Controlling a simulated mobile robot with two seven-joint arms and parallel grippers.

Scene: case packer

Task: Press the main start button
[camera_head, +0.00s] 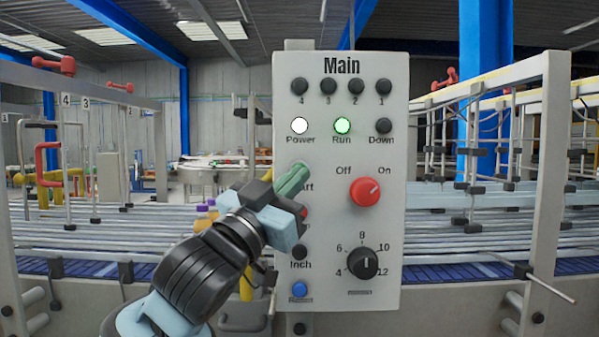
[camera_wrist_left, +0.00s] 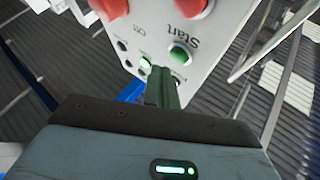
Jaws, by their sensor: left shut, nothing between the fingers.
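The white Main control panel (camera_head: 335,220) stands upright in the middle of the head view. The start button is hidden behind my left gripper there, and only the end of its label shows. The left wrist view shows the green start button (camera_wrist_left: 180,54) beside its upside-down "Start" label. My left gripper (camera_head: 293,180) is shut and empty, its green fingers in front of the panel's left side. In the left wrist view the fingertips (camera_wrist_left: 159,72) appear close beside the button; I cannot tell if they touch anything. My right gripper is not in view.
The panel also has a lit white Power lamp (camera_head: 299,125), a lit green Run lamp (camera_head: 342,125), a red Off/On knob (camera_head: 365,192), a black dial (camera_head: 362,263) and a blue button (camera_head: 300,289). A red button below Start is partly covered. Conveyor rails (camera_head: 480,225) run behind.

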